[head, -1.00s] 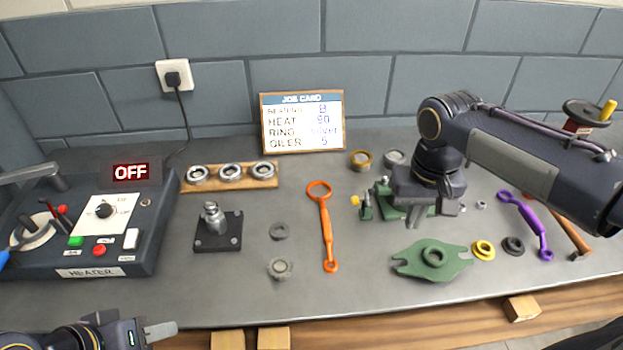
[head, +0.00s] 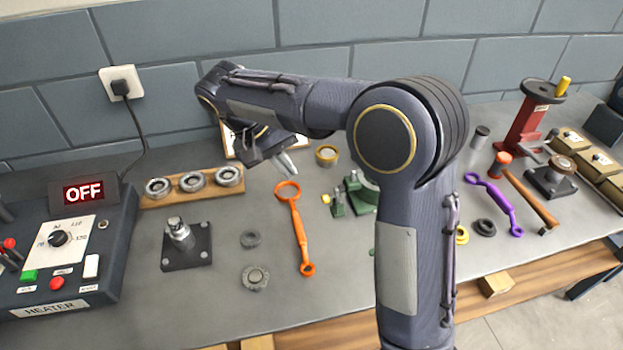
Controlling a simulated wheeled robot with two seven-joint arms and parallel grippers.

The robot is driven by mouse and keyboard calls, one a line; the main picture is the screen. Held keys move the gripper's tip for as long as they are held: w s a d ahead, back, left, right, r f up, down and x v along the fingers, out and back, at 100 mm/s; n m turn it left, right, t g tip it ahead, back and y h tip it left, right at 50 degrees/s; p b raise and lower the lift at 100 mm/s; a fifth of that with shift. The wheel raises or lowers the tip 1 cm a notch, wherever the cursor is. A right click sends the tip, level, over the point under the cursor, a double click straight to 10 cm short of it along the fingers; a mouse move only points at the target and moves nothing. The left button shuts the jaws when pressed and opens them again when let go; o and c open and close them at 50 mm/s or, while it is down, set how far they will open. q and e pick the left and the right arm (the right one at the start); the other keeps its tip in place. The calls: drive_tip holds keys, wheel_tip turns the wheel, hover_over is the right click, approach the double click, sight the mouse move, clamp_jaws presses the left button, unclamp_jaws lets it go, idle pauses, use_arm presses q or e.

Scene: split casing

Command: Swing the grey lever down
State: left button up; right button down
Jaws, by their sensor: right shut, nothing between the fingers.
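My right gripper (head: 287,166) is shut and empty. It hangs above the back of the bench, just above the ring end of the orange spanner (head: 299,230) and right of the bearing rack. I cannot make out a whole grey lever. The heater (head: 65,250) stands at the left with its display reading OFF, and its left part is cut off by the picture edge. Only a small dark grey piece (head: 5,212) and a red-tipped stick (head: 10,245) show at that edge. My left gripper is out of view.
A wooden rack (head: 160,200) holds three bearings. A black block with a metal post (head: 187,245) stands before it.

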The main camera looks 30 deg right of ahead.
sight(333, 197)
drive_tip(key=x, duration=0.9)
drive_tip(key=shift+s+d+f, duration=0.1)
drive_tip(key=shift+d+f, duration=0.1)
drive_tip(key=shift+f, duration=0.1)
drive_tip(key=d, duration=0.3)
drive_tip(key=shift+s+d+r+p, duration=0.1)
drive_tip(key=shift+s+r+p, duration=0.25)
drive_tip(key=shift+s+p, duration=0.05)
drive_tip(key=shift+d, duration=0.35)
drive_tip(key=shift+r, duration=0.1)
drive_tip(key=shift+s+d+y, duration=0.1)
drive_tip(key=shift+d+y, duration=0.1)
drive_tip(key=shift+y, duration=0.2)
